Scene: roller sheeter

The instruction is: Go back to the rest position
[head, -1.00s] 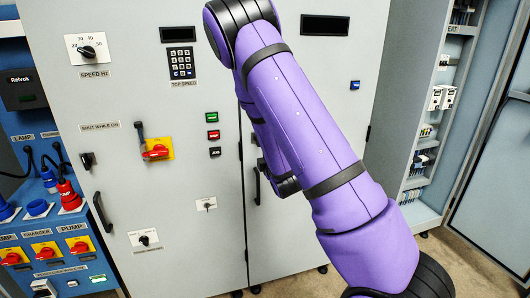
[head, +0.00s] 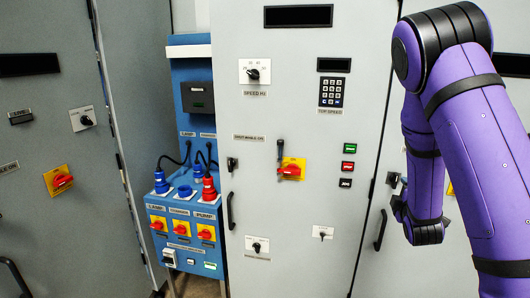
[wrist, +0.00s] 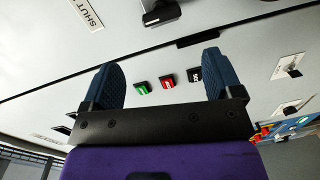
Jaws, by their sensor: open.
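My gripper (wrist: 158,82) is open and empty in the wrist view, its two blue fingers wide apart. Beyond them is the grey cabinet front with a green button (wrist: 141,89), a red button (wrist: 167,81) and a black button (wrist: 194,75). In the head view my purple arm is folded on the right, in front of the cabinet. The fingers cannot be made out clearly there. Any contact with the panel cannot be told.
The grey cabinet (head: 290,210) has a keypad (head: 331,92), a red-and-yellow switch (head: 291,169) and a door handle (head: 230,211). A blue socket panel (head: 185,255) stands left of it. Another grey cabinet (head: 60,130) stands at the far left.

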